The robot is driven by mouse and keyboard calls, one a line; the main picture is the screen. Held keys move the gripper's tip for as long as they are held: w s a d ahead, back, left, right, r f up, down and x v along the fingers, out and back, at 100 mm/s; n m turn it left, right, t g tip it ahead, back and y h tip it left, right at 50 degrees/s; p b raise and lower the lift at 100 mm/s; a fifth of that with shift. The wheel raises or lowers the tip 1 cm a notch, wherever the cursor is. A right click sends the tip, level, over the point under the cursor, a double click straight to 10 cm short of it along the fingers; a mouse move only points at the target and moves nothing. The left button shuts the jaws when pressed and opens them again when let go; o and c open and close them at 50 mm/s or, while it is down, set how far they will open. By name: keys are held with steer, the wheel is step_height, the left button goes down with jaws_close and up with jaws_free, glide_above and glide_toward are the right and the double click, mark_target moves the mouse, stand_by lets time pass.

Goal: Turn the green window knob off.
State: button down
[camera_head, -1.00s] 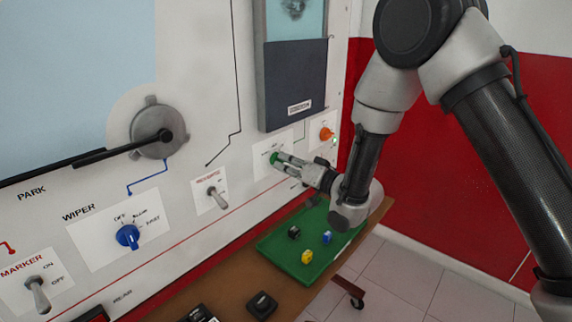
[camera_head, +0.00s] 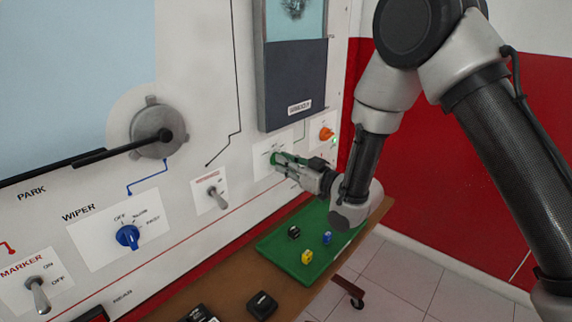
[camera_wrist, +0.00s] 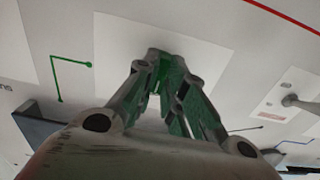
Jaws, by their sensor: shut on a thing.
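The green window knob (camera_head: 274,158) sits on a white label plate (camera_head: 268,171) on the upright panel, below the dark window unit (camera_head: 292,88). My gripper (camera_head: 279,158) reaches it from the right, its fingers on either side of the knob. In the wrist view my gripper (camera_wrist: 160,62) is shut on the green knob (camera_wrist: 161,76), and the fingers hide most of it. The knob's pointer direction and most of the plate's lettering cannot be read.
An orange knob (camera_head: 326,134) is close by on the right, and a toggle switch (camera_head: 216,197) is to the left. A blue wiper knob (camera_head: 128,236) is further left. A green tray (camera_head: 282,262) with small knobs lies on the ledge below my gripper.

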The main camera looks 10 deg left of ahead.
steer(key=shift+n, duration=0.3)
steer(key=c, duration=1.5)
jaws_free()
steer(key=v, duration=0.7)
steer(key=shift+d, duration=0.3)
steer(key=shift+s+f, duration=0.1)
